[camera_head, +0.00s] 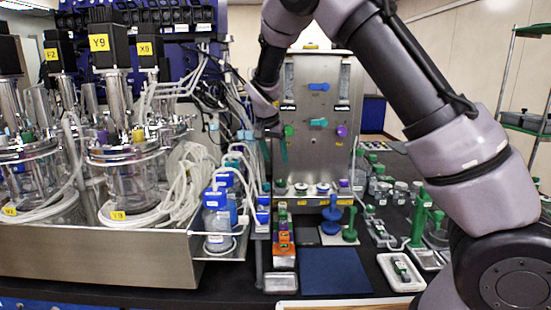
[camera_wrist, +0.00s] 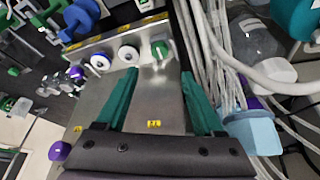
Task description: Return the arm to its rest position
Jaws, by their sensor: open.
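My gripper (camera_head: 274,152) hangs at the end of my bent arm, in front of the left part of the steel panel (camera_head: 318,100) in the head view. In the wrist view my gripper (camera_wrist: 158,76) shows two green fingers spread apart with nothing between them. The steel panel (camera_wrist: 153,98) lies beyond them, with a yellow label between the fingers. A green knob (camera_wrist: 162,48) and a white knob (camera_wrist: 129,53) are just past the fingertips. I cannot tell how far the fingertips are from the panel.
Glass bioreactors (camera_head: 130,172) with tubing stand in a steel tray (camera_head: 100,252) at left. Blue-capped bottles (camera_head: 217,220) stand close by. White tubes (camera_wrist: 215,60) run beside my right finger in the wrist view. A blue mat (camera_head: 335,272) and a white tray (camera_head: 402,272) lie in front.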

